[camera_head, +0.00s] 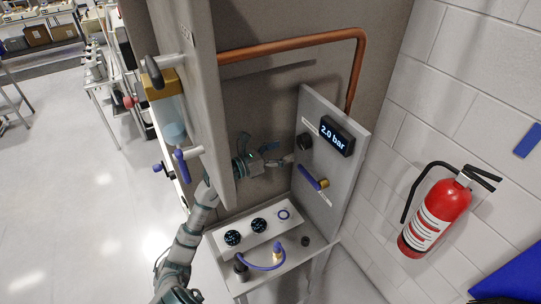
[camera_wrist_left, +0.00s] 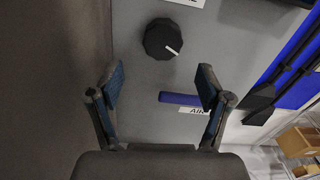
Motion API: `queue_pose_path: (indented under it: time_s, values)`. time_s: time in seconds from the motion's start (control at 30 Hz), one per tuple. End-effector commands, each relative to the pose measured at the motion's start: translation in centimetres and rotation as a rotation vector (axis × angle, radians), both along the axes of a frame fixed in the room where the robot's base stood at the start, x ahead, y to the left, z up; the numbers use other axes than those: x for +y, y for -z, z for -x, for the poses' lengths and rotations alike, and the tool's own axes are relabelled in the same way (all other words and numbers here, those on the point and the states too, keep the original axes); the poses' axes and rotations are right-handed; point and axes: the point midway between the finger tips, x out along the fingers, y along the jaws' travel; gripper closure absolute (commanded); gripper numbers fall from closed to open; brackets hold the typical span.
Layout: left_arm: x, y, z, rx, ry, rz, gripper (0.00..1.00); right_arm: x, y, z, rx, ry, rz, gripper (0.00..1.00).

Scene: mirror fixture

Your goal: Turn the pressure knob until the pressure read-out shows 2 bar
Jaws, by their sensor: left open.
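The pressure read-out (camera_head: 336,136) is a black display on the upright grey panel (camera_head: 350,172), and it shows 2.0 bar. The black pressure knob (camera_head: 304,143) sits left of the read-out on the same panel. In the left wrist view the knob (camera_wrist_left: 160,39) is faceted, with a white mark pointing to the lower right. My left gripper (camera_head: 287,161) is near the panel, just left of and below the knob. In the wrist view its fingers (camera_wrist_left: 161,82) are spread wide and empty, and the knob lies beyond their tips, apart from them. My right gripper is not in view.
A blue-handled valve (camera_head: 312,180) is below the knob; its blue lever (camera_wrist_left: 180,98) lies close to one finger in the wrist view. A copper pipe (camera_head: 290,46) runs above. A bench with dials (camera_head: 258,226) is below.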

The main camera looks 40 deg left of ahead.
Motion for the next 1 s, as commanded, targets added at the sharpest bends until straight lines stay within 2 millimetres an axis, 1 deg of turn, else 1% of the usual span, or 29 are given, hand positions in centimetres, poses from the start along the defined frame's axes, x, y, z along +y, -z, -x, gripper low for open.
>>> queue_pose_path:
  time_s: [0.03,0.1,0.2,0.3,0.43,1.0]
  values:
    - [0.5,0.2,1.0,0.003,-0.002,0.0,0.22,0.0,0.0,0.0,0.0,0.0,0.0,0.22]
    - [0.9,0.2,2.2,0.005,0.0,0.0,0.22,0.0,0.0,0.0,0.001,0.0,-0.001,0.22]
    - [1.5,0.2,3.3,0.004,-0.001,0.002,0.22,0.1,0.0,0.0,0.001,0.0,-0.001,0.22]
    - [1.7,0.2,4.1,0.004,0.0,0.001,0.22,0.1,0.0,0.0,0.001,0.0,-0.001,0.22]
    - [1.8,0.1,4.4,0.001,0.0,0.001,0.22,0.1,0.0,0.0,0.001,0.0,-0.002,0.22]
    - [1.9,0.1,4.3,0.002,0.0,0.001,0.22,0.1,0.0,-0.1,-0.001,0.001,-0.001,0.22]
